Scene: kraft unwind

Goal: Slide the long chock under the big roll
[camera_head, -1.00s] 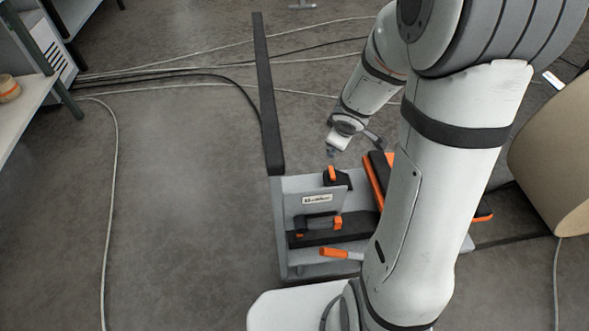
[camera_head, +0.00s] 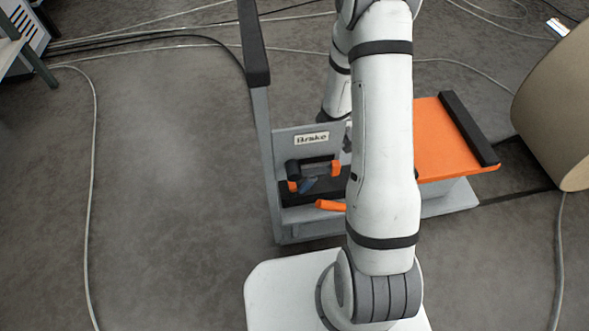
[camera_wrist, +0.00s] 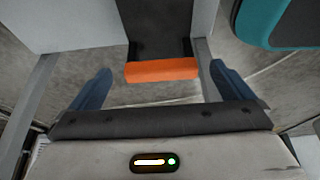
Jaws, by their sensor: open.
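The big roll (camera_head: 560,105) is a tan cylinder at the right edge of the head view. A dark block with an orange-ended handle (camera_head: 314,167) sits in the grey cart below the "Brake" sign; I cannot tell if it is the long chock. My gripper is mostly hidden behind my arm in the head view; a blue finger shows near the handle. In the wrist view my gripper (camera_wrist: 160,69) is open, its blue fingers on either side of an orange bar (camera_wrist: 162,70) with a dark strip beyond. Contact cannot be told.
An orange board (camera_head: 438,140) with a black bar (camera_head: 469,128) covers the cart's right side. A tall black-topped post (camera_head: 255,45) stands at its left. An orange lever (camera_head: 330,205) juts below the handle.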

